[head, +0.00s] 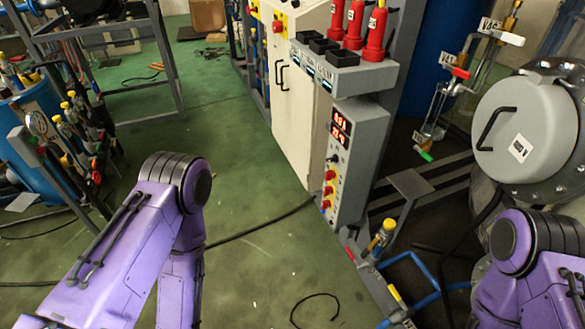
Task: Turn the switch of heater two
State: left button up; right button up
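A grey control box (345,165) stands upright near the middle of the head view, beside a white cabinet. Its narrow front has a red digital display (340,132) and, below it, several red rotary switches (329,190) on yellow plates. The labels are too small to read, so I cannot tell which switch belongs to heater two. My purple left arm reaches in at the lower left and my purple right arm at the lower right. Both grippers are out of view. Neither visible arm part touches the box.
The white cabinet (291,95) stands behind the control box. Red plugs (376,35) stand on a grey socket unit above it. A round grey vessel door (522,130) and pipework fill the right. A blue drum (38,135) is at left. Green floor between is mostly clear, with loose black cables.

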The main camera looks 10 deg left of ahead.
aim_at(328, 189)
jog(key=u, duration=1.1)
jog(key=k, duration=0.8)
jog(key=z, duration=0.85)
jog(key=i, duration=1.4)
jog(key=z, duration=0.2)
